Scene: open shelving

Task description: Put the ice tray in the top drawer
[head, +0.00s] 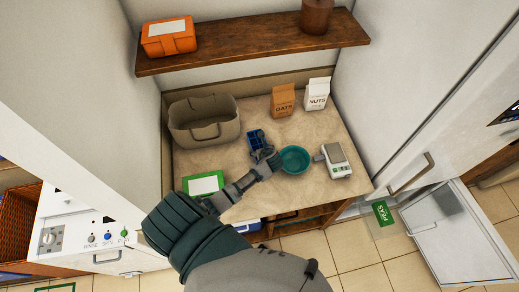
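The dark blue ice tray (257,138), with small compartments, is on the beige countertop, left of the teal bowl. My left gripper (266,156) reaches over the counter from below, with its fingers right at the tray's near edge. The fingers are small and overlap the tray, so I cannot tell whether they are open or closed on it. My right gripper is not in view. At lower right, a clear-looking drawer (372,226) holding a green peas packet (383,212) shows beside an open white door (455,238). Whether it is the top drawer is unclear.
The teal bowl (295,159) and kitchen scale (337,160) stand right of the gripper. A grey-brown basket (203,120), a green box (203,184), an oats bag (283,100) and a nuts bag (316,94) are also on the counter. A wooden shelf (250,45) hangs above.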

